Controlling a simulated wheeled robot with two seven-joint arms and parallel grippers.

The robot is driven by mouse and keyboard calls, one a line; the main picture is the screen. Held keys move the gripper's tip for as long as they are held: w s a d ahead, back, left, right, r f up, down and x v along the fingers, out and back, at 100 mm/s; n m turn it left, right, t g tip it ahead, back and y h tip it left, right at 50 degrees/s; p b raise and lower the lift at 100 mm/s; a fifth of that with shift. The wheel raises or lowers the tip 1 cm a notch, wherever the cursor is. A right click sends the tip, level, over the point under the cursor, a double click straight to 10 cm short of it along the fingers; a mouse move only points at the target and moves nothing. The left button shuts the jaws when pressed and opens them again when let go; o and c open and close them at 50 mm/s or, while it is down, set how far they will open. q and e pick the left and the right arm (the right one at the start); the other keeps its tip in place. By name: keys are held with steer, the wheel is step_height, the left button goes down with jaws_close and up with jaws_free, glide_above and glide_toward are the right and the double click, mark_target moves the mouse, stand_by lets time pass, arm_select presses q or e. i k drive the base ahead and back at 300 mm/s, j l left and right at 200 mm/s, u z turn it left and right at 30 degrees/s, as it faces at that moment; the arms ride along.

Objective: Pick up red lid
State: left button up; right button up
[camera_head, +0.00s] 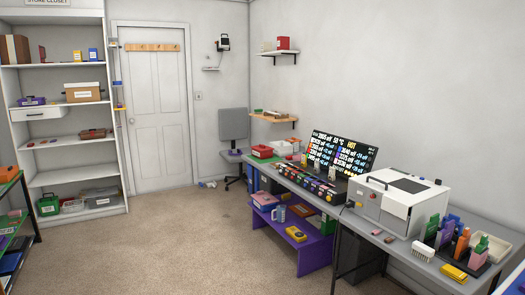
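I cannot tell for certain which thing is the red lid. A box with a red top (262,151) sits at the far end of the long grey desk. A pink-and-red box (265,198) sits on the purple low shelf beneath the desk. A small red container (283,43) stands on the upper wall shelf. Neither of my grippers shows in the head view.
The grey desk (384,240) runs along the right wall, with a white machine (400,198) and a lit display (343,152) on it. A purple low shelf (316,250) stands beneath. A white shelving unit (75,180) stands back left. The carpet (180,250) is mostly clear.

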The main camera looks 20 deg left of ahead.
mark_target(262, 147)
steer(key=i+j+u, duration=0.8)
steer(key=i, duration=0.25)
steer(key=i+u, duration=0.45)
steer(key=i, duration=2.35)
steer(key=i+j+z, duration=0.1)
steer(key=i, duration=1.3)
steer(key=i+j+z, duration=0.1)
steer(key=i+z, duration=0.4)
steer(key=i+j+z, duration=0.25)
steer(key=z, duration=0.2)
steer(key=i+j+z, duration=0.65)
steer(key=j+z, duration=0.3)
steer(key=i+j+z, duration=0.15)
steer(key=j+z, duration=0.35)
